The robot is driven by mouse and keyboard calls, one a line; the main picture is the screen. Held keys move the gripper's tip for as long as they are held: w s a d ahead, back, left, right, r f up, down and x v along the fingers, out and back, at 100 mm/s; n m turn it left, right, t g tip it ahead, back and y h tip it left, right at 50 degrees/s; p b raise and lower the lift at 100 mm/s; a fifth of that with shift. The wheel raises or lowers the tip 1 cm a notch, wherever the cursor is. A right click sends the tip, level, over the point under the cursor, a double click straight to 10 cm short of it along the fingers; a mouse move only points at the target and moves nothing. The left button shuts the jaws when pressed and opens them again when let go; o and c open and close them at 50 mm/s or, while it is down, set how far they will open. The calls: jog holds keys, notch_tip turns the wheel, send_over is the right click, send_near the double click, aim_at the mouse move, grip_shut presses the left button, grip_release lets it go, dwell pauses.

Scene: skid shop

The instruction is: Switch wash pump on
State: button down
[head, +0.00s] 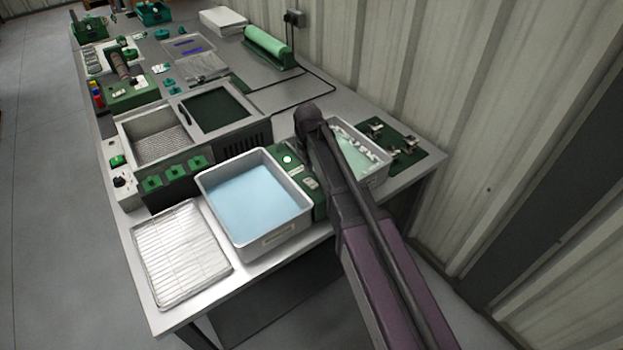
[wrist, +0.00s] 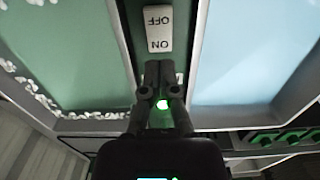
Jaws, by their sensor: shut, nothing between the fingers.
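A white rocker switch (wrist: 159,28) marked ON and OFF sits on a narrow green panel (wrist: 133,12) between two tubs. Its lettering appears upside down in the wrist view, with ON nearer my gripper. My gripper (wrist: 160,66) is shut and empty, with its fingertips just by the ON end; I cannot tell whether they touch it. A green light (wrist: 163,104) glows between my finger links. In the head view the panel (head: 308,200) carries a pale switch (head: 309,183) and a lit round lamp (head: 287,158). My arm hides my gripper there. The rocker's tilt is unclear.
A tub of blue liquid (head: 254,195) stands left of the panel, and a tub of green liquid with white pieces (head: 358,153) stands right. A wire rack (head: 178,253) lies at the near left. A corrugated wall (head: 480,100) bounds the bench's right side.

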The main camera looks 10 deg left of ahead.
aim_at(308, 181)
jog(key=shift+r+p, duration=1.35)
jog(key=shift+r, duration=0.2)
jog(key=s+d+m, duration=0.3)
jog(key=s+d, duration=0.2)
jog(key=d, duration=0.5)
jog(key=s+d+m, duration=0.3)
jog(key=s+d, duration=0.2)
jog(key=d, duration=0.5)
jog(key=s+d+m, duration=0.3)
jog(key=s+d, duration=0.2)
jog(key=d, duration=0.5)
jog(key=shift+d, duration=0.15)
